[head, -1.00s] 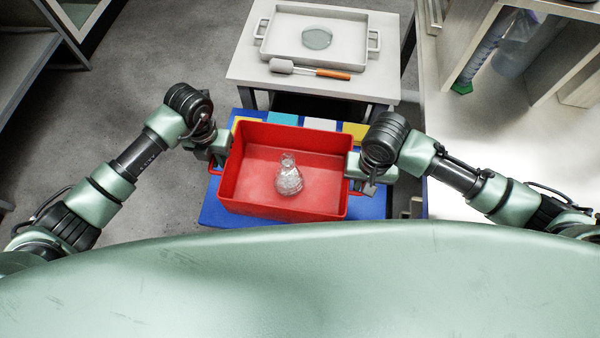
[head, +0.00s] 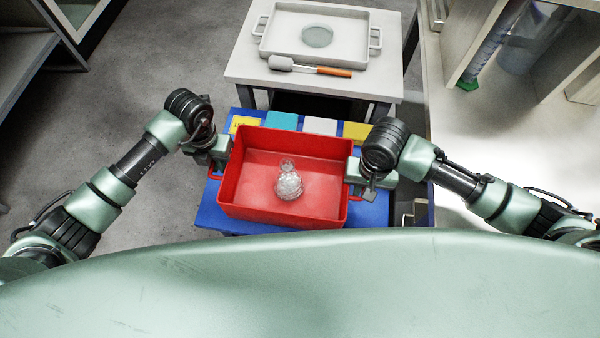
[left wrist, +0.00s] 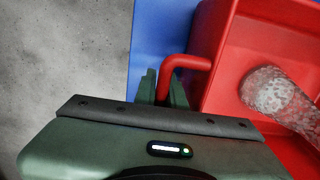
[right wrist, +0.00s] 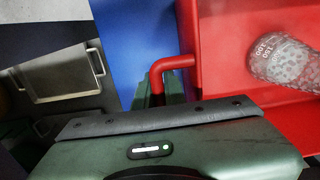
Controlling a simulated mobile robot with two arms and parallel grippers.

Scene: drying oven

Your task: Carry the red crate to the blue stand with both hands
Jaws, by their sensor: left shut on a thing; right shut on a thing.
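The red crate (head: 240,190) is in the middle of the head view, over the blue stand (head: 212,216). I cannot tell whether it rests on the stand or hangs just above it. A clear glass flask with pale contents (head: 289,186) is inside the crate; it also shows in the left wrist view (left wrist: 275,95) and the right wrist view (right wrist: 280,62). My left gripper (head: 216,165) is shut on the crate's left handle (left wrist: 185,64). My right gripper (head: 360,182) is shut on the crate's right handle (right wrist: 170,64).
Yellow, teal and white blocks or labels (head: 282,121) lie along the stand's far edge. Beyond is a pale table (head: 240,70) with a white tray (head: 270,45), a glass dish (head: 317,36) and an orange-handled tool (head: 320,71). A white counter (head: 470,130) stands at right. Grey floor is free at left.

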